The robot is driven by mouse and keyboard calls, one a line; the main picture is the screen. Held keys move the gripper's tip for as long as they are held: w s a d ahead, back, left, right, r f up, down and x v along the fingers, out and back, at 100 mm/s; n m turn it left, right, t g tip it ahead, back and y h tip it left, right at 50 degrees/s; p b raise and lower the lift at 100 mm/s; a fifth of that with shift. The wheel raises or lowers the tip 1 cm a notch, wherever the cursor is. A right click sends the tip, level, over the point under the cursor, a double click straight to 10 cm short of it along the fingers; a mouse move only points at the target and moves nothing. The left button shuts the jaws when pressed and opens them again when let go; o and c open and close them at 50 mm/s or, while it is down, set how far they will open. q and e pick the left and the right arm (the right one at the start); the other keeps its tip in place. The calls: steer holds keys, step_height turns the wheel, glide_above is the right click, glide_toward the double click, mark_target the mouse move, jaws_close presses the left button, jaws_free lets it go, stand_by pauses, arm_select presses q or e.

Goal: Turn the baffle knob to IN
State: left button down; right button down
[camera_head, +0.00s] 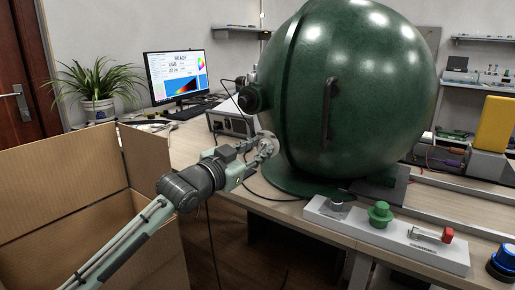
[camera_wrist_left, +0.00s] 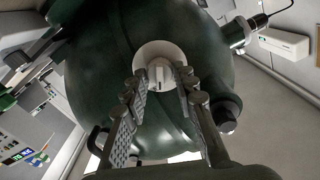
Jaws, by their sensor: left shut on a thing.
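The baffle knob is a pale round dial with a raised grip bar, on the lower left side of the large green sphere (camera_head: 370,85). In the head view the dial (camera_head: 265,140) is partly hidden by my left gripper (camera_head: 263,150). In the left wrist view the knob (camera_wrist_left: 158,72) faces me, its bar close to upright. My left gripper (camera_wrist_left: 162,92) reaches it with a finger on each side and is shut on it. I cannot read any marks around the dial. My right gripper is in neither view.
An open cardboard box (camera_head: 75,195) stands at the left below my arm. A monitor (camera_head: 176,75) and a grey instrument box (camera_head: 230,120) are on the table behind. A switch panel (camera_head: 385,235) lies at the table's front edge. A cable hangs near the gripper.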

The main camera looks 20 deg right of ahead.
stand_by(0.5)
arm_select(q)
steer(key=c, duration=1.2)
jaws_free()
steer(key=shift+a, duration=0.1)
steer(key=v, duration=1.2)
